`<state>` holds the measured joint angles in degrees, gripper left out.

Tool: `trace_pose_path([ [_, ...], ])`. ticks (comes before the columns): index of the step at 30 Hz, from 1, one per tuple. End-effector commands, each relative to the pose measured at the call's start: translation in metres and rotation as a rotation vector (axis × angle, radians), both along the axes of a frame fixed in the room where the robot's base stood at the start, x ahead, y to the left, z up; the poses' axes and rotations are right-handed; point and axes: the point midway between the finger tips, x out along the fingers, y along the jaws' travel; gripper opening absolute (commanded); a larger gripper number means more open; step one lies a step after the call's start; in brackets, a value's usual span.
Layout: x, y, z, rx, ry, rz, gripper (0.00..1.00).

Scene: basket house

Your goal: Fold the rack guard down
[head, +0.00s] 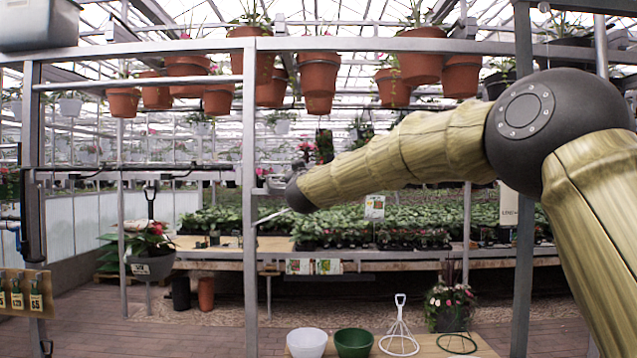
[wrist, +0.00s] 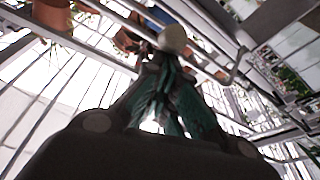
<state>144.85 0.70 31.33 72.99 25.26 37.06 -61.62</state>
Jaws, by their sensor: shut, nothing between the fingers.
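A grey metal rack frame (head: 249,120) stands in front of me, with a top rail (head: 400,45) and a lower bar (head: 140,83) at upper left. A darker horizontal bar (head: 130,168) runs left of the middle post. I cannot tell which bar is the rack guard. My arm reaches in from the right, and its dark wrist end is close to the middle post in the head view; the fingers are not clear there. In the wrist view my gripper (wrist: 165,65) is shut and empty. A pale rounded knob (wrist: 173,38) and a bent grey rod (wrist: 236,68) appear near its fingertips; contact is unclear.
Terracotta pots (head: 318,80) hang along the top. A plant bench (head: 390,254) stands behind the frame. A white bowl (head: 307,343), a green bowl (head: 354,343) and wire stands (head: 399,340) sit low in front. A grey bin (head: 38,25) is at upper left.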

Motion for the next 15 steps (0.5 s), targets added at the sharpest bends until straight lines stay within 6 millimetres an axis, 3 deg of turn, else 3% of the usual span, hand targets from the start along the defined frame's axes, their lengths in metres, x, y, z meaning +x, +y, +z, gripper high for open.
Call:
trace_pose_path([
  [1, -0.002, 0.007, -0.011, -0.001, -0.020, 0.006, 0.00],
  [6, -0.006, 0.019, -0.017, -0.002, -0.093, 0.018, 0.00],
  [15, -0.012, 0.019, -0.028, -0.002, -0.222, 0.017, 0.00],
])
